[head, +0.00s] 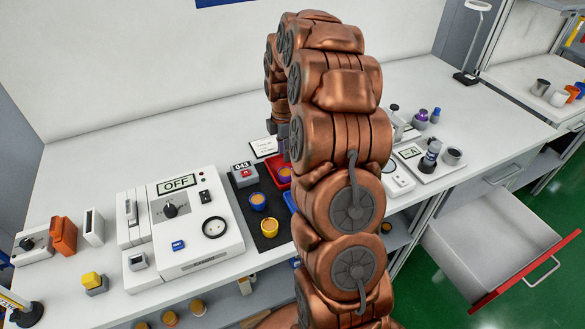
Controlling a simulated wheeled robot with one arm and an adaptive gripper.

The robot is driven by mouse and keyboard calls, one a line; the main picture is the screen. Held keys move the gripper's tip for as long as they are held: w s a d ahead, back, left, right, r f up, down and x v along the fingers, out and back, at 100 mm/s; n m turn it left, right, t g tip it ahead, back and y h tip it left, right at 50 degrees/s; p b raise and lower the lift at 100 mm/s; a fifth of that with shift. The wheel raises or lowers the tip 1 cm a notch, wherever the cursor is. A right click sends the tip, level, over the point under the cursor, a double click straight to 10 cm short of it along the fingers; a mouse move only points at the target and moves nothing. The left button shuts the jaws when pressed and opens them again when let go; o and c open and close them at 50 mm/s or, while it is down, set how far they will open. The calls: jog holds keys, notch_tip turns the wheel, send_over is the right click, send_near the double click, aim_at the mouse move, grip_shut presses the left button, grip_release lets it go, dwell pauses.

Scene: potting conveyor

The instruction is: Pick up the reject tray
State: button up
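A red tray (284,176), which looks like the reject tray, lies on the dark mat (266,243) in the middle of the bench. My copper-coloured arm hides its right part. My gripper (285,150) is a small grey shape by the tray's far side, mostly hidden behind my arm. I cannot see its fingertips clearly, nor whether it touches the tray.
A blue tray (290,201) sits nearer than the red one, partly hidden. Cups (270,226) and a box marked 043 (243,175) stand on the mat. A machine reading OFF (183,222) is left. An open drawer (495,240) juts out right.

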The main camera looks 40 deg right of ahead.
grip_shut()
dwell(0.5)
